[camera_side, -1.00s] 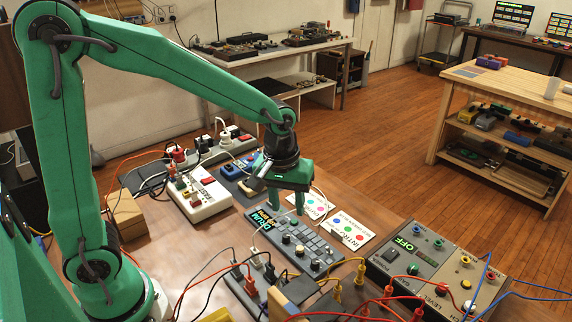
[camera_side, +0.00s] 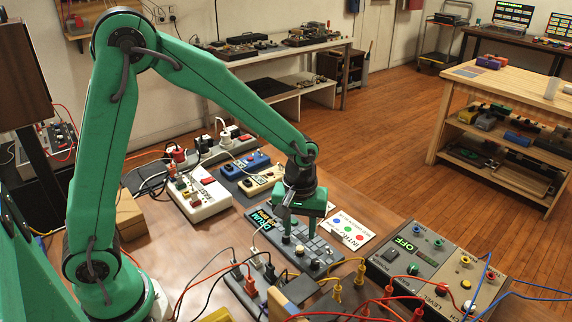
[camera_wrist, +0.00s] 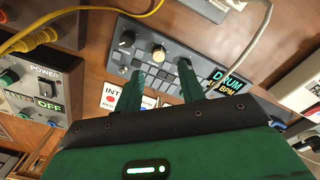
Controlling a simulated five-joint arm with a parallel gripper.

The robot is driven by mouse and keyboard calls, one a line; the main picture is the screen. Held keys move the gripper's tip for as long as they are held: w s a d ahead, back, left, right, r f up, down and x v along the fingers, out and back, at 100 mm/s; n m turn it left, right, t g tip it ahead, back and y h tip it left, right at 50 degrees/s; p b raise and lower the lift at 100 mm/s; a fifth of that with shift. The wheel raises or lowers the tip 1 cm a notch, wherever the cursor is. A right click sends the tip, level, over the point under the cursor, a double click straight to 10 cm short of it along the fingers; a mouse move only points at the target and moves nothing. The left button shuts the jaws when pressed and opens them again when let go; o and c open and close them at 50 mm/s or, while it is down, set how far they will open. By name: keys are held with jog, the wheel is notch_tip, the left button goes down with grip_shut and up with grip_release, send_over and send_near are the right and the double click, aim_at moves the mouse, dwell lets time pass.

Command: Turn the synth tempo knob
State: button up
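The synth is a dark grey drum unit (camera_side: 322,243) lying on the wooden bench, with a row of knobs and several dark pads. Its label (camera_wrist: 228,80) reads DRUM and BPM; the number is too small to read. A cream knob (camera_wrist: 158,52) sits between dark knobs and also shows in the side view (camera_side: 299,250). No tempo marking is legible beside a knob. My gripper (camera_side: 300,231) is above the unit, fingers pointing down. In the wrist view its two green fingers (camera_wrist: 160,66) are apart, with nothing visibly held between them. Contact with the unit cannot be told.
A grey box marked OFF (camera_side: 410,262) stands to the right with red and blue cables. A white device (camera_side: 203,199) and a blue unit (camera_side: 246,165) lie behind left. Cables and plugs crowd the front.

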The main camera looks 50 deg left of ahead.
aim_at(300, 247)
jog(key=shift+f, duration=2.65)
grip_shut()
